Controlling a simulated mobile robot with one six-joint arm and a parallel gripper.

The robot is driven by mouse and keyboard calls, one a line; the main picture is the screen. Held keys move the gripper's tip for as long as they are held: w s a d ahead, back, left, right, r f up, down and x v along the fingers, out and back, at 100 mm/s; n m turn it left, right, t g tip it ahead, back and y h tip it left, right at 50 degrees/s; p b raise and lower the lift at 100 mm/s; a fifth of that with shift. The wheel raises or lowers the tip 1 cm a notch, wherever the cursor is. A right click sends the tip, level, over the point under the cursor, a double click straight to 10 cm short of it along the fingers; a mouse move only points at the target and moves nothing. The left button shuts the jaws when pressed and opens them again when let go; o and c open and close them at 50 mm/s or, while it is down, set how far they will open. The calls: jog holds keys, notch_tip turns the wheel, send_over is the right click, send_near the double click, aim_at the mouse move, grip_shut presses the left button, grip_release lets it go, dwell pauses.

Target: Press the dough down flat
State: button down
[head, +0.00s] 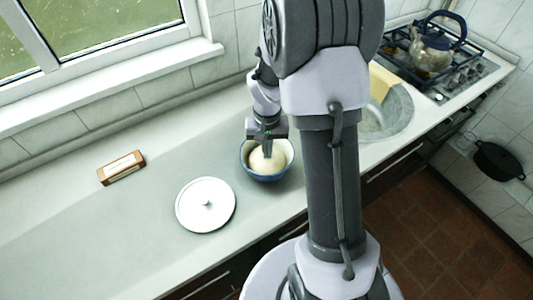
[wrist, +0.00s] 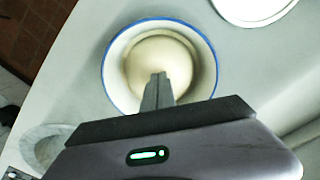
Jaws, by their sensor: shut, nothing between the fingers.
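The pale round dough (head: 267,160) sits as a dome inside a blue-rimmed enamel bowl (head: 265,176) on the counter. In the wrist view the dough (wrist: 160,62) fills most of the bowl (wrist: 112,72), with the white inner wall showing around it. My gripper (head: 267,153) points down over the bowl, its fingers shut together and empty. In the wrist view the fingertips (wrist: 159,76) overlap the near part of the dough. I cannot tell whether they touch it.
A white lid (head: 206,205) with a knob lies left of the bowl. A small brown-edged block (head: 121,168) lies farther left. A round sink (head: 385,115) and a stove with a kettle (head: 433,50) are to the right.

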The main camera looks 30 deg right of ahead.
jog(key=shift+f+b, duration=0.5)
jog(key=shift+f, duration=0.2)
jog(key=shift+r, duration=0.15)
notch_tip(320, 180, up, 8)
jog(key=p, duration=0.6)
